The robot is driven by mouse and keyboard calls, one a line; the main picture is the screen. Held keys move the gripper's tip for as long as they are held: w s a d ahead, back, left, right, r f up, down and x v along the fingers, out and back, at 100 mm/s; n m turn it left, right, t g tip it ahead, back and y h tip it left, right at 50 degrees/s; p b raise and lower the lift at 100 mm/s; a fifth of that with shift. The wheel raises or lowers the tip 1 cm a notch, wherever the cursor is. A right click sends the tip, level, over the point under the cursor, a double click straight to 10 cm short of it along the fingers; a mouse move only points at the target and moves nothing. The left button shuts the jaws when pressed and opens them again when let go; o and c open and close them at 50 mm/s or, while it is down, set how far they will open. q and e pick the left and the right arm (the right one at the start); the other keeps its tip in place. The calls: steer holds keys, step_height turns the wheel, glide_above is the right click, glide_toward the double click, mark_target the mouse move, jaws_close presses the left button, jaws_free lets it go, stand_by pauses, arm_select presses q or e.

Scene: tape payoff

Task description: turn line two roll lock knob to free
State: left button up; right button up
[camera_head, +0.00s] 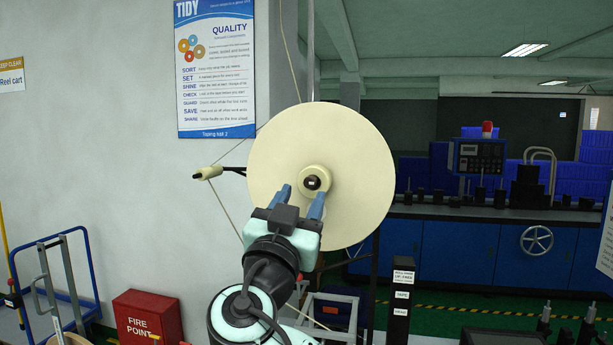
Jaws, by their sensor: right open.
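A large cream tape roll (355,135) faces me in the middle of the head view. A small dark lock knob (312,183) sits at the centre of its pale hub. My right gripper (300,194) reaches up from below with its two blue fingers apart, close to the hub. The fingertips are just below and to either side of the knob. I cannot tell whether they touch it. My left gripper does not show.
A cream guide roller (208,173) on a dark arm sticks out left of the roll, with tape running past it. A labelled black post (401,300) stands at lower right. A red fire point box (147,318) and a blue trolley (52,285) stand at lower left.

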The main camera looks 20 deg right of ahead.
mark_target(309, 184)
steer(key=x, duration=0.2)
steer(key=shift+w+d+r+p, duration=0.15)
steer(key=shift+w+r+p, duration=0.15)
steer(key=shift+p, duration=0.1)
steer(key=shift+w+d, duration=0.35)
steer(key=shift+w, duration=0.05)
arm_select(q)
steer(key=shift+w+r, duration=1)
arm_select(e)
steer(key=shift+s, duration=0.1)
jaws_close()
